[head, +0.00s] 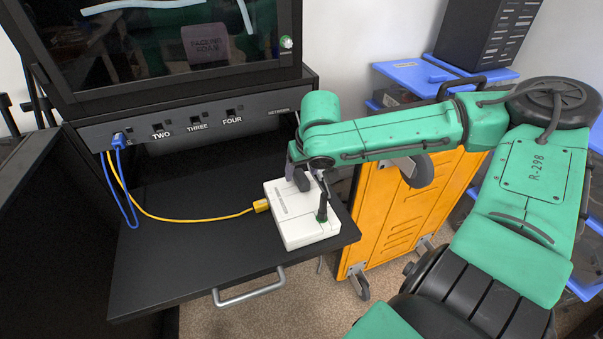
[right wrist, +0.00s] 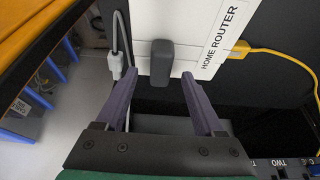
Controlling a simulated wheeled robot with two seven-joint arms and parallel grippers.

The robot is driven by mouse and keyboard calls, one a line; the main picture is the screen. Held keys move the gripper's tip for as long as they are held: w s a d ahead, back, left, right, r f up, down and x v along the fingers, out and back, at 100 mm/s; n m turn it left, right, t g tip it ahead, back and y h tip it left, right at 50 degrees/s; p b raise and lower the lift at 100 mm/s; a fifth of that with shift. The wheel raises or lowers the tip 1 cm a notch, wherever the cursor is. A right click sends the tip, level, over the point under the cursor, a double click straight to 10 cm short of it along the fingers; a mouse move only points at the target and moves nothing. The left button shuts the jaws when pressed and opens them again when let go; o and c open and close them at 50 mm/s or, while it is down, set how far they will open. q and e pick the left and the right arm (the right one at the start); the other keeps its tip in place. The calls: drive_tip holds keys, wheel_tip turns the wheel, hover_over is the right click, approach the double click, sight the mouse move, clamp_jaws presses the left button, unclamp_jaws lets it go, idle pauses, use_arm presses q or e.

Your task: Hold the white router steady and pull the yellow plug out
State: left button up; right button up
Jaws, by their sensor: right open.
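The white router (head: 298,222) lies on the black shelf near its right end. Its "HOME ROUTER" lettering shows in the right wrist view (right wrist: 205,25). The yellow plug (head: 261,205) sits at the router's left side, with a yellow cable running left; it also shows in the right wrist view (right wrist: 240,50). My right gripper (head: 312,182) is open over the router's back part. In the right wrist view its fingers (right wrist: 159,76) stand apart, with a dark grey upright block (right wrist: 161,62) on the router between and beyond them. Contact cannot be told. My left gripper is not in view.
A grey panel with numbered ports (head: 190,123) stands behind the shelf (head: 180,265). A blue plug (head: 118,138) is in its left port. A grey plug (right wrist: 115,64) with a cable is beside the router. An orange cabinet (head: 400,210) stands to the right. The shelf's front left is clear.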

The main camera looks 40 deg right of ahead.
drive_tip(key=shift+w+f, duration=0.3)
drive_tip(key=shift+f, duration=0.3)
clamp_jaws()
